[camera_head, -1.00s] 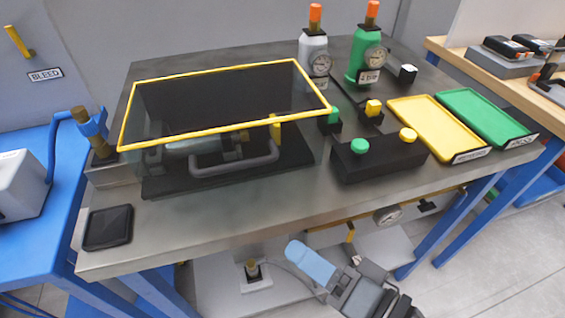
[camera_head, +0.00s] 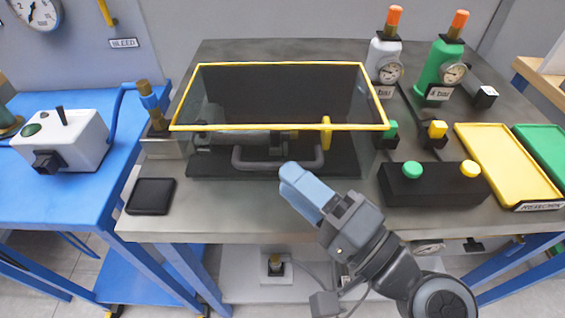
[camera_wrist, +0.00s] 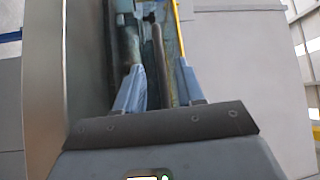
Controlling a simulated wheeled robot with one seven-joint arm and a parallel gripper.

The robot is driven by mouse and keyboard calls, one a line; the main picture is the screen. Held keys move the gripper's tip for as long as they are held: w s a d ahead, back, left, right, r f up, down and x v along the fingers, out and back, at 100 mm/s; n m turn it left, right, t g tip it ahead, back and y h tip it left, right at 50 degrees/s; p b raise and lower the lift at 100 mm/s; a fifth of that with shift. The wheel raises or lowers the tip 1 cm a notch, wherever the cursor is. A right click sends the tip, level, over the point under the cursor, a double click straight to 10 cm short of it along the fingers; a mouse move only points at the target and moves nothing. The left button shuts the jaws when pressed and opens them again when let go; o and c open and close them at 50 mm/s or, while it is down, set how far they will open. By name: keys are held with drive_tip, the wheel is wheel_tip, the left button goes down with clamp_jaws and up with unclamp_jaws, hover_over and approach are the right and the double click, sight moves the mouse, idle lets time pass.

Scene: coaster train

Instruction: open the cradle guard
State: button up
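The cradle guard (camera_head: 280,127) is a clear box with a yellow-edged top, standing over the dark cradle base on the metal bench. A grey U-shaped handle (camera_head: 278,166) is at its front, low down. Inside, a grey cylinder and a yellow part show through the clear front. My gripper (camera_head: 289,176) has blue fingers and is in front of the guard, near the right part of the handle; contact cannot be told. In the wrist view the gripper (camera_wrist: 160,75) is open, with a grey bar (camera_wrist: 158,50) and the yellow edge (camera_wrist: 179,35) beyond the fingers.
A black button box (camera_head: 433,190) with green and yellow buttons stands right of the guard. White (camera_head: 383,58) and green (camera_head: 443,68) bottles with gauges stand behind it. A yellow tray (camera_head: 505,165) is at right. A black pad (camera_head: 151,196) lies at front left.

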sight(280, 128)
drive_tip(key=shift+p+x, duration=0.3)
drive_tip(key=shift+x, duration=1.4)
clamp_jaws()
